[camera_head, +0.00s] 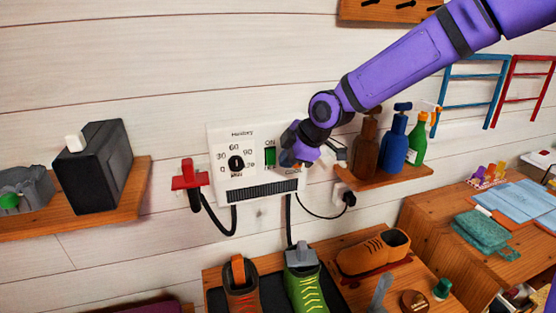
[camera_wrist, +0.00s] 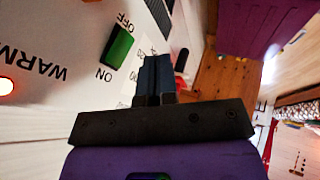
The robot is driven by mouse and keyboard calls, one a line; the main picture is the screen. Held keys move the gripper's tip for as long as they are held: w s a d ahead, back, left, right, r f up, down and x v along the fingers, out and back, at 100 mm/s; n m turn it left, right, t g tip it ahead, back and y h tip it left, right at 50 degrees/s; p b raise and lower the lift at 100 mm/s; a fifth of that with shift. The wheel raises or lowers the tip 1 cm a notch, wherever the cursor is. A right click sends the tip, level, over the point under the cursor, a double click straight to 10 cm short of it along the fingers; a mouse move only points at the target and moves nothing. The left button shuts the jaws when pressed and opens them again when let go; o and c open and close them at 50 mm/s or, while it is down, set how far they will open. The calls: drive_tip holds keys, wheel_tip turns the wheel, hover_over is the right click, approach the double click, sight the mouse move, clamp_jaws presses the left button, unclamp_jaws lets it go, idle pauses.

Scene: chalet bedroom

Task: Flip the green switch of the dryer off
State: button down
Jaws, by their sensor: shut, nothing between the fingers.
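The white dryer panel (camera_head: 225,138) is on the plank wall, with a dial and a dark vent strip. Its green switch (camera_head: 270,158) sits right of the dial, below the word ON. In the wrist view the green switch (camera_wrist: 119,46) lies in a dark slot between the words OFF and ON; which way it is tipped is hard to tell. My gripper (camera_head: 286,158) is at the panel's right side, just right of the switch. Its fingers (camera_wrist: 155,72) are shut and empty, beside the switch near the panel; contact cannot be told.
A red holder (camera_head: 190,180) hangs left of the panel. Bottles (camera_head: 393,142) stand on a shelf at right. Shoes (camera_head: 305,286) stand below. A black plug (camera_head: 349,198) and cables are under the panel.

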sight(271, 160)
drive_tip(key=shift+w+a+f, duration=0.35)
drive_tip(key=shift+w+f, duration=0.1)
drive_tip(key=shift+w, duration=0.3)
drive_tip(key=shift+w+a+f, duration=0.4)
drive_tip(key=shift+w, duration=0.4)
drive_tip(key=shift+w+a+f, duration=0.35)
drive_tip(key=shift+w+f, duration=0.1)
drive_tip(key=shift+w, duration=0.3)
drive_tip(key=shift+w+a+f, duration=0.1)
drive_tip(key=shift+w+f, duration=0.05)
drive_tip(key=shift+w, duration=0.1)
drive_tip(key=shift+w+r, duration=0.1)
drive_tip(key=shift+r, duration=0.85)
